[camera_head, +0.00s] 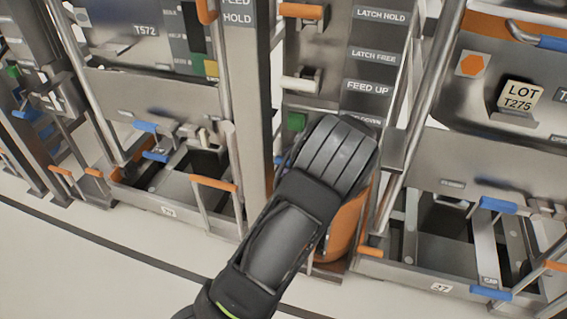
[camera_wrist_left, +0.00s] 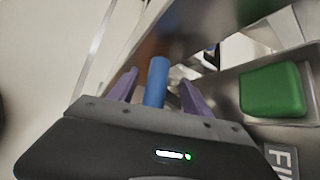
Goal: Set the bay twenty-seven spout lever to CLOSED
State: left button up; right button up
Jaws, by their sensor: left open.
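My left gripper (camera_wrist_left: 158,84) is open, with its two purple fingers apart. A blue round handle (camera_wrist_left: 157,80) stands between them in the left wrist view; I cannot tell whether they touch it. In the head view my left arm reaches up in front of the centre panel and hides the fingertips and this handle. The bay 27 plate (camera_head: 440,287) is at the lower right, below an open bay with blue handles (camera_head: 499,205) and (camera_head: 490,292). No CLOSED marking is readable, and I cannot tell which handle is the spout lever. My right gripper is not in view.
A green block (camera_head: 297,121) is beside my left arm; a green block (camera_wrist_left: 271,90) is right of the fingers in the wrist view. An orange curved part (camera_head: 347,228) is behind the arm. Metal posts (camera_head: 403,150) flank the panel. Pale floor (camera_head: 120,270) is open in front.

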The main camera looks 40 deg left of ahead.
pick_arm(q)
jog(key=shift+x, duration=1)
jog(key=shift+c, duration=0.4)
grip_shut()
jog(key=shift+s, duration=0.1)
jog(key=shift+d+f, duration=0.1)
